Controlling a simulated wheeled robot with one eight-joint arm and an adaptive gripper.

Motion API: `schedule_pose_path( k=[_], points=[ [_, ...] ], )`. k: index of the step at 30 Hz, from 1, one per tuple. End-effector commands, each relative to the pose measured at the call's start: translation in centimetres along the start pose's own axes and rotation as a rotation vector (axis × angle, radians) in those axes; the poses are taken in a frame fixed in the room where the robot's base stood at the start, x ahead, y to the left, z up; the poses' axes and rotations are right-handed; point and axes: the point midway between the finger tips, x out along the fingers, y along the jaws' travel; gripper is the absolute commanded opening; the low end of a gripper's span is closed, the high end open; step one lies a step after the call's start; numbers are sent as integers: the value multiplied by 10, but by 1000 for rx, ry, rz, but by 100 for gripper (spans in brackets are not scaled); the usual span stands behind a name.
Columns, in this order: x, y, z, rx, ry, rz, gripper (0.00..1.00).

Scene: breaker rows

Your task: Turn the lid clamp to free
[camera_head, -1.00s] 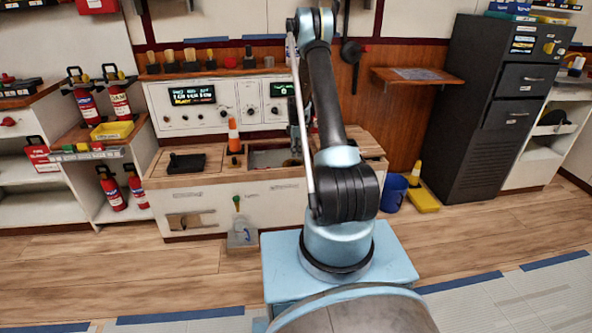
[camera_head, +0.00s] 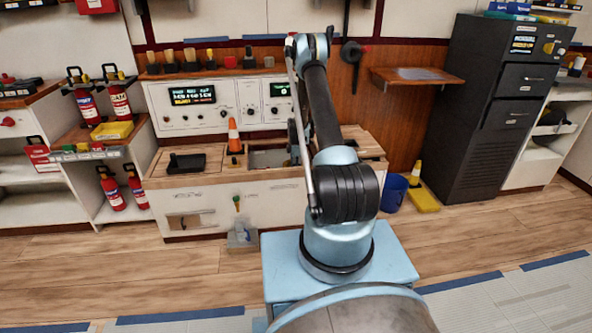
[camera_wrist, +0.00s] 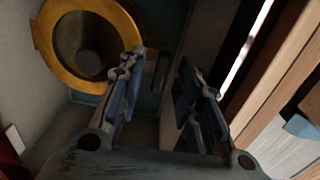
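In the wrist view my gripper (camera_wrist: 160,72) is open, with its two blue-padded fingers apart. A small dark upright piece shows between and beyond the fingertips; I cannot tell whether it is the lid clamp or whether a finger touches it. A yellow ring (camera_wrist: 51,67) around a dark round opening lies to the left of the left finger. In the head view my gripper is mostly hidden behind my arm, over the right part of the wooden-topped bench (camera_head: 205,178), near a recessed basin (camera_head: 268,158). The lid clamp cannot be made out clearly in either view.
An orange cone (camera_head: 234,137) and a black tray (camera_head: 187,163) stand on the bench, left of the basin. A control panel (camera_head: 226,108) rises behind. A blue bucket (camera_head: 394,192) and a dark cabinet (camera_head: 483,115) are to the right. The floor in front is open.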

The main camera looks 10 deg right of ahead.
Motion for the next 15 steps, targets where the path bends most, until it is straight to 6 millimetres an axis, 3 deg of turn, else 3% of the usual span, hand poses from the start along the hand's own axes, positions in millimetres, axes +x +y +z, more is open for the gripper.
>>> schedule_pose_path(
  k=[4, 8, 9, 15],
  points=[
    [0, 0, 0, 0, 0, 0, 32],
    [0, 0, 0, 0, 0, 0, 2],
    [0, 0, 0, 0, 0, 0, 0],
    [0, 0, 0, 1, 0, 0, 0]
  ],
)
